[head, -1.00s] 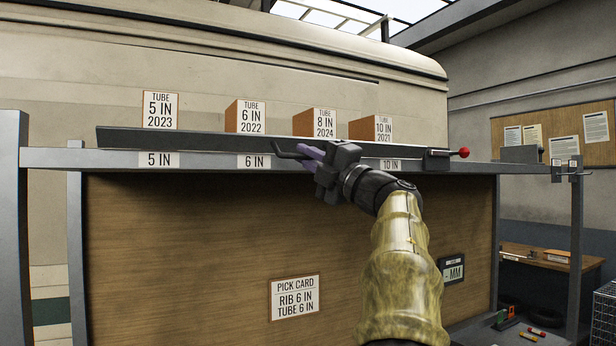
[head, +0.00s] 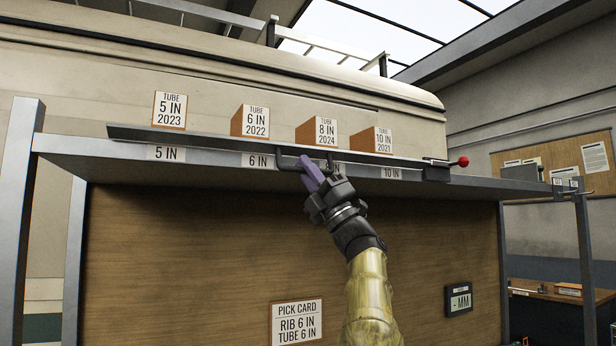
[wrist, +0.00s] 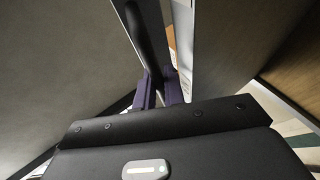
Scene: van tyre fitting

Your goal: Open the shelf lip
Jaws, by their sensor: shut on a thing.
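The shelf lip (head: 215,143) is a long dark grey strip along the shelf's front edge. In the head view it leans outward, low in front of the boxes, whose fronts show almost fully above it. A dark bar handle (head: 286,167) projects from its middle. My gripper (head: 312,173), with purple fingers, is shut on the handle, just in front of the 8 IN label, which it partly hides. In the wrist view the dark handle (wrist: 146,45) runs down between the fingers. A black latch (head: 437,171) with a red knob (head: 463,161) sits at the lip's right end.
Several tube boxes stand on the shelf (head: 90,148), among them the 5 IN box (head: 169,109) and the 10 IN box (head: 370,140). A pick card (head: 297,322) and a small MM display (head: 458,299) are on the wooden panel (head: 200,250) below. Grey posts (head: 20,220) flank the shelf.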

